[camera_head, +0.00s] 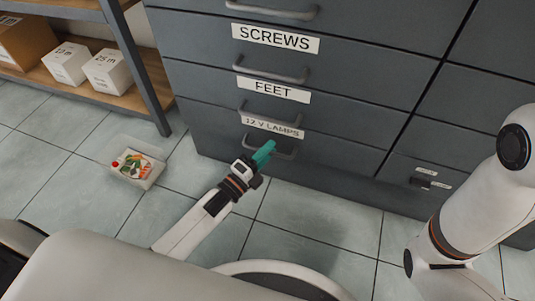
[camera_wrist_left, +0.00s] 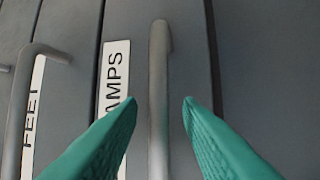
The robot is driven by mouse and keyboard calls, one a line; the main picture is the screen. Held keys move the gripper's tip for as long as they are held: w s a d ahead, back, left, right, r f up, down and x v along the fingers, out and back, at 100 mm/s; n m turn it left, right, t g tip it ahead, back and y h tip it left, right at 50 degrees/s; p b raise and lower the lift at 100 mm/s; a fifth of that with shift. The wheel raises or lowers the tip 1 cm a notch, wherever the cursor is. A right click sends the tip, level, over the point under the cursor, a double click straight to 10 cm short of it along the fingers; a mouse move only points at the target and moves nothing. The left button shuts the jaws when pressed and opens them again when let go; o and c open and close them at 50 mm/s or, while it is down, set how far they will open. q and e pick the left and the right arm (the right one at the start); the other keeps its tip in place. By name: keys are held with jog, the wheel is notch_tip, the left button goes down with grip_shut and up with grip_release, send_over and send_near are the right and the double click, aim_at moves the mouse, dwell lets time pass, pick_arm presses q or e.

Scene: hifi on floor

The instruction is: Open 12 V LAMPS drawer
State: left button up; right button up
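The 12 V LAMPS drawer (camera_head: 340,150) is the lowest labelled drawer in the grey cabinet's main column and is closed. Its label (camera_head: 272,127) is partly crossed by the handle above. Its bar handle (camera_head: 288,155) is partly hidden by my left gripper (camera_head: 265,151) in the head view. In the left wrist view, the handle (camera_wrist_left: 158,85) stands between the spread teal fingertips of the left gripper (camera_wrist_left: 160,102), with a gap on each side. Part of the label (camera_wrist_left: 115,75) shows beside it. My right arm shows at the right, but its gripper is not in view.
The FEET drawer handle (camera_head: 270,114) and SCREWS drawer handle (camera_head: 270,75) are above. A clear bin (camera_head: 150,178) of colourful items is on the floor to the left. A shelf (camera_head: 128,92) with white boxes stands behind it. Tiled floor before the cabinet is largely free.

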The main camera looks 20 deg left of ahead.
pick_arm(q)
jog(key=shift+w+d, duration=0.1)
jog(key=shift+w, duration=0.1)
grip_shut()
